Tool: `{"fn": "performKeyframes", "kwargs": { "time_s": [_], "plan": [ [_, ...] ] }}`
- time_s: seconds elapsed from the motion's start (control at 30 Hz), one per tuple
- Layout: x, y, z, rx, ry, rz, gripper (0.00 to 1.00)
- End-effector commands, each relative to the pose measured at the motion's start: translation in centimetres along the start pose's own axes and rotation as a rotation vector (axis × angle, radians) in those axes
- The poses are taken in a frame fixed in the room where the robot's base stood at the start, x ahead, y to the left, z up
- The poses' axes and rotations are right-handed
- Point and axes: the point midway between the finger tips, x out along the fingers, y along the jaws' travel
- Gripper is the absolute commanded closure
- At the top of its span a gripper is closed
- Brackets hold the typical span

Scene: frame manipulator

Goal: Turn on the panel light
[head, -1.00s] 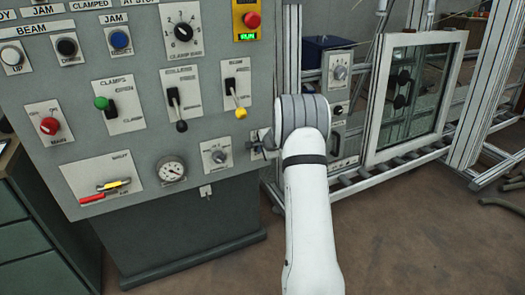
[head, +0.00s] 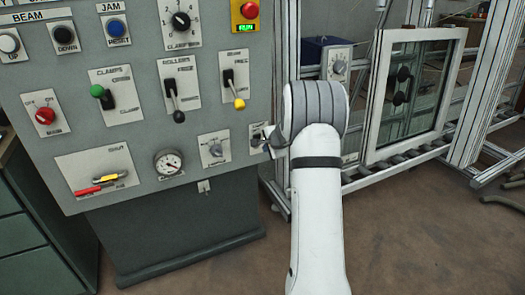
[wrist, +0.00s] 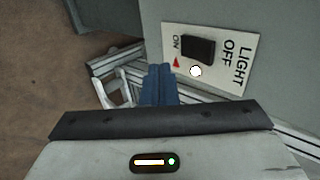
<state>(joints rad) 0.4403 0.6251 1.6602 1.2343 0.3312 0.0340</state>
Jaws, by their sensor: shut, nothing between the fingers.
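The panel's light switch is a black rocker (wrist: 198,49) on a white plate (wrist: 238,47) marked LIGHT, OFF and ON, with a small red triangle by ON. A round white spot (wrist: 195,71) shows beside the rocker. In the head view the plate (head: 254,129) is at the panel's lower right edge, partly covered by my gripper (head: 268,139). In the wrist view my gripper (wrist: 158,85) has its blue fingers together and empty. The fingertips appear just beside the plate's ON end, apart from the rocker; their exact distance from the panel is unclear.
The grey control panel (head: 140,140) carries several levers and knobs, with a rotary knob (head: 214,149) left of the light plate. A metal frame with a glass window (head: 410,95) stands to the right. Brown floor (head: 420,240) is open in front.

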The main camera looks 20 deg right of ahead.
Motion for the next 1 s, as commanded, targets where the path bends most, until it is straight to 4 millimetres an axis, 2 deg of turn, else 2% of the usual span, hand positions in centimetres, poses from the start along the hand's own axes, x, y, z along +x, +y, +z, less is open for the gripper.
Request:
{"fn": "performKeyframes", "kwargs": {
  "time_s": [0.03, 0.2, 0.4, 1.0],
  "plan": [
    [-1.4, 0.2, -0.1, 0.001, 0.002, -0.001, 1.00],
    [-4.7, 0.9, -0.1, 0.002, 0.001, 0.000, 1.00],
    [-6.9, 1.5, 0.0, 0.000, 0.000, 0.002, 1.00],
    [-7.4, 1.7, 0.1, -0.001, -0.001, 0.003, 1.00]
  ]
}}
